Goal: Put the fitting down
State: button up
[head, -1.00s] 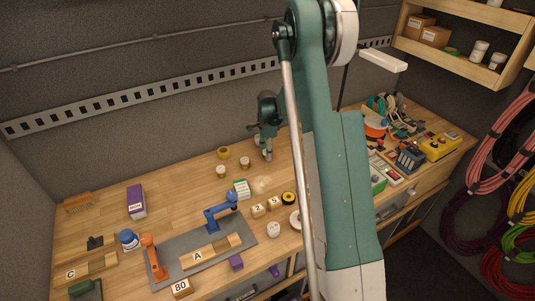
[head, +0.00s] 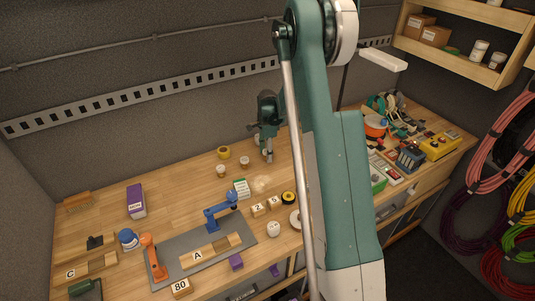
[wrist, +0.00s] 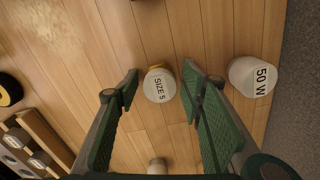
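The fitting, a small round piece with a white top marked "SIZE 5" (wrist: 159,85) and a yellow edge, stands between my fingertips in the wrist view. My gripper (wrist: 160,83) has its two green fingers spread, with a narrow gap on each side of the fitting. The fitting appears to stand on the wooden bench. In the head view my gripper (head: 268,150) points down at the back of the bench, near the wall. The fitting cannot be made out clearly there.
A white round piece marked "50 W" (wrist: 253,77) stands close on the right, near the wall. Another pale piece (wrist: 157,166) shows at the bottom. A black and yellow roll (wrist: 9,90) and a holed wooden block (wrist: 38,142) lie left. Bare bench lies between.

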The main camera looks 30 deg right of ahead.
notch_tip(320, 180, up, 12)
jog(key=shift+r+b, duration=0.15)
jog(key=shift+b, duration=0.15)
dwell(0.4)
dwell(0.6)
jog(key=s+a+r+n+t, duration=0.3)
jog(key=s+a+r+n, duration=0.7)
jog(key=s+a+r, duration=0.75)
jog(key=s+a+n+t, duration=0.2)
jog(key=s+a+n, duration=0.2)
jog(key=s, duration=0.8)
jog(key=s+a+r+n+t, duration=0.1)
jog(key=s+a+n, duration=0.4)
jog(key=s, duration=0.7)
jog(key=shift+s+a+n+t, duration=0.25)
jog(key=shift+n+t, duration=0.35)
jog(key=shift+n, duration=0.4)
